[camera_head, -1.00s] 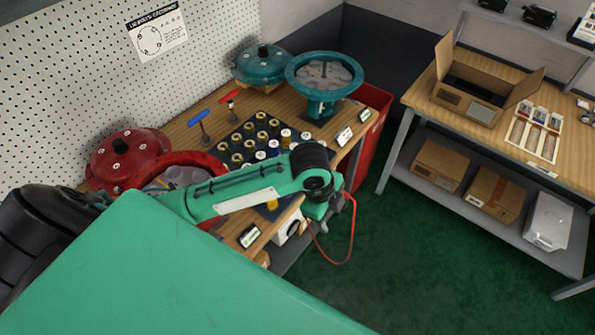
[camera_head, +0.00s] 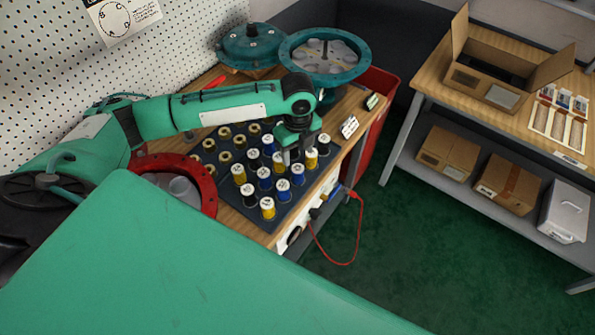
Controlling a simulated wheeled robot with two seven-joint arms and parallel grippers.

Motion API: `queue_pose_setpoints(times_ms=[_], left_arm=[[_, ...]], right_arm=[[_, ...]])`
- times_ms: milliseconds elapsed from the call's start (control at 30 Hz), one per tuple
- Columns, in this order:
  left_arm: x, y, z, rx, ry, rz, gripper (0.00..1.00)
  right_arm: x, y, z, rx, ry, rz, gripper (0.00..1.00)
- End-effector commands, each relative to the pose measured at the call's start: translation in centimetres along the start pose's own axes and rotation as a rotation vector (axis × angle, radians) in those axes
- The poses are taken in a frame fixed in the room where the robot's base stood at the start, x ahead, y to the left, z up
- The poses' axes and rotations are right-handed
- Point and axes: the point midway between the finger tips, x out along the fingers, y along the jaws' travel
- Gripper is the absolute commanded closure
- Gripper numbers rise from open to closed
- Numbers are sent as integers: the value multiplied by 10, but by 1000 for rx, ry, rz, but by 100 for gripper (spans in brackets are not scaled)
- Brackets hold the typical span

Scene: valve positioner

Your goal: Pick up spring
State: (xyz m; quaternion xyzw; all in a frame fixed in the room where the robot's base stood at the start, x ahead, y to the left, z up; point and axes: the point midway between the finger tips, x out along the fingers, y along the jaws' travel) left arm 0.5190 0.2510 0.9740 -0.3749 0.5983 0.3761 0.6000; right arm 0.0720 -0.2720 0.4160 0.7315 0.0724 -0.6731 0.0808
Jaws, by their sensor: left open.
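Several springs with white labelled tops and yellow, blue or black sides stand upright in rows on a dark tray (camera_head: 222,196) on the wooden bench. A yellow spring (camera_head: 311,158), a black spring (camera_head: 323,145) and a blue spring (camera_head: 297,174) stand near the tray's right corner. My left gripper (camera_head: 296,154) is open and points down over this corner, close beside the yellow spring. I cannot tell whether a spring is between its fingers, and it hides part of the tray. My right gripper is not in view.
A teal flanged housing (camera_head: 324,82) and a teal domed cover (camera_head: 250,48) stand at the back of the bench. A red ring-shaped housing (camera_head: 204,185) is left of the tray. A red cable (camera_head: 357,225) hangs off the front. A second bench (camera_head: 425,78) holds an open carton (camera_head: 484,92).

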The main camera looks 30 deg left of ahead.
Motion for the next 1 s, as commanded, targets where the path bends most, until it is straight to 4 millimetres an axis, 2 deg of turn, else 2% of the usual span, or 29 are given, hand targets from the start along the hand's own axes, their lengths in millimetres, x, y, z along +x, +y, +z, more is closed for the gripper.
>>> queue_pose_setpoints(times_ms=[67,167,367,500,600,733,1000], left_arm=[[15,1,0,-2,1,4,43],[32,0,0,-1,1,3,43],[48,0,0,-1,0,0,43],[61,0,-1,-2,0,2,43],[76,0,-2,-1,0,2,43],[94,0,-2,-2,0,1,43],[100,-1,-2,0,-1,-2,43]], right_arm=[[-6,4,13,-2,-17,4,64],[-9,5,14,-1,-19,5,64],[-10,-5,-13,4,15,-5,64],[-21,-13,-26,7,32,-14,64],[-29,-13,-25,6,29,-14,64],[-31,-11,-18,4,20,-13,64],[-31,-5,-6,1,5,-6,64]])
